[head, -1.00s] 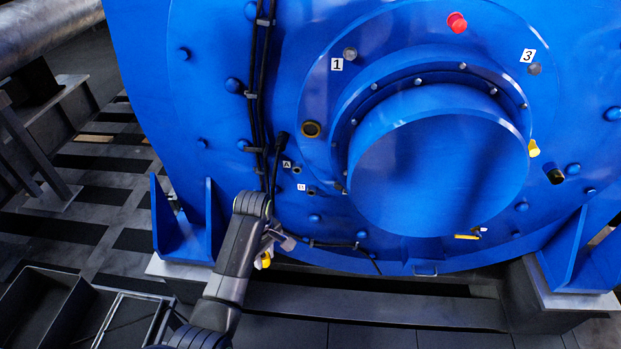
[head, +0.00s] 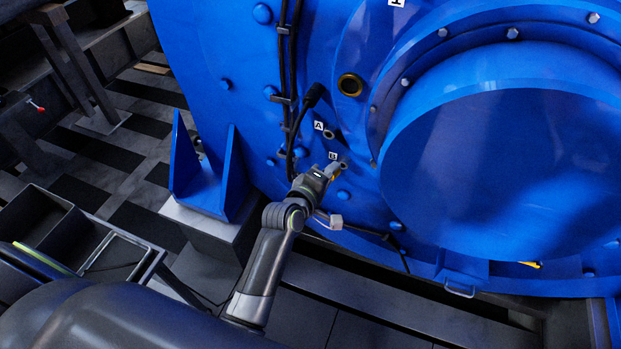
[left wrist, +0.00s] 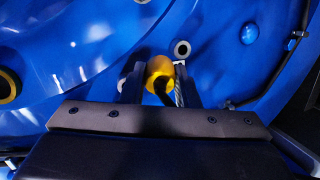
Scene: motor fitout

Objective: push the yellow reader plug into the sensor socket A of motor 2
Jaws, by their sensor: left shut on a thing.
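The blue motor (head: 480,170) fills the right of the head view. The socket marked A (head: 329,134) is a small dark ring and looks empty. The socket marked B (head: 343,163) is just below it, close to my gripper. My left gripper (head: 332,173) is at the motor face beside B. In the left wrist view it is shut on the yellow reader plug (left wrist: 160,70), between its two fingers. An open socket ring (left wrist: 181,49) shows just beyond the plug; I cannot tell which letter it has. The plug's tip is hidden. My right gripper is not in view.
Black cables (head: 289,80) run down the motor face left of the sockets. A brass-rimmed hole (head: 350,85) is above A. A blue foot bracket (head: 208,170) stands at left, a dark tray (head: 35,225) further left.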

